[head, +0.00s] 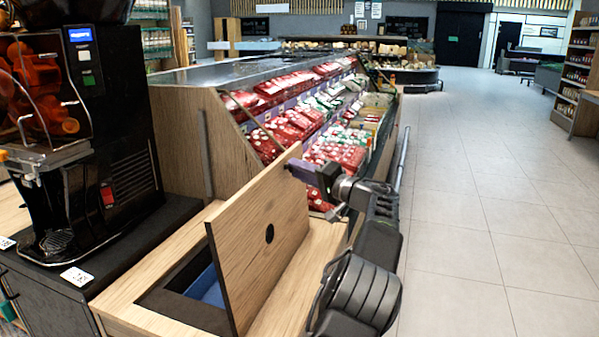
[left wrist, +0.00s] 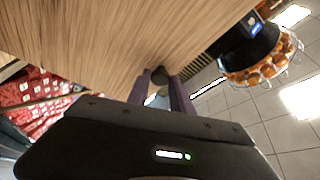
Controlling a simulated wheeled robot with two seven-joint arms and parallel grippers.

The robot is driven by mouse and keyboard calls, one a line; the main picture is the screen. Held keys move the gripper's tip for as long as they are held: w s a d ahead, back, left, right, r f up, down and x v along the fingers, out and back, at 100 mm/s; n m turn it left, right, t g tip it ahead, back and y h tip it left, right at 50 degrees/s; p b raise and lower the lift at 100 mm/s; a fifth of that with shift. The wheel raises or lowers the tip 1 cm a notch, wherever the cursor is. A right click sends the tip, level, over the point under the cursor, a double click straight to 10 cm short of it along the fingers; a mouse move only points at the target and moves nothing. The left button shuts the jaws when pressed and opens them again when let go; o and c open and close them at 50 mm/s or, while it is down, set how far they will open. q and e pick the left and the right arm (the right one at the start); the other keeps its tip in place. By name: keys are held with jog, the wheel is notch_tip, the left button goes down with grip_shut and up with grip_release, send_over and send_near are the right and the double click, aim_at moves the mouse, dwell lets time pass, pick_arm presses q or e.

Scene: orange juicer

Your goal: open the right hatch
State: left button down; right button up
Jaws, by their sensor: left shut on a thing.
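The right hatch (head: 262,232) is a light wooden panel with a dark round hole. It stands raised and tilted over a dark-framed opening (head: 185,300), with something blue inside. The exact grip at the fingertips is hard to see. My right gripper is not in view.
A black juicer (head: 115,130) with oranges stands on a dark counter to the left. A wooden display case (head: 180,130) with red and green packages lies behind the hatch. The tiled floor (head: 480,230) to the right is clear.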

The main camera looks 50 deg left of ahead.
pick_arm(q)
jog(key=c, duration=1.1)
grip_release()
jog(key=shift+c, duration=0.2)
jog(key=shift+d, duration=0.1)
jog(key=w+d, duration=0.1)
jog(key=d, duration=0.6)
jog(key=shift+d+f, duration=0.25)
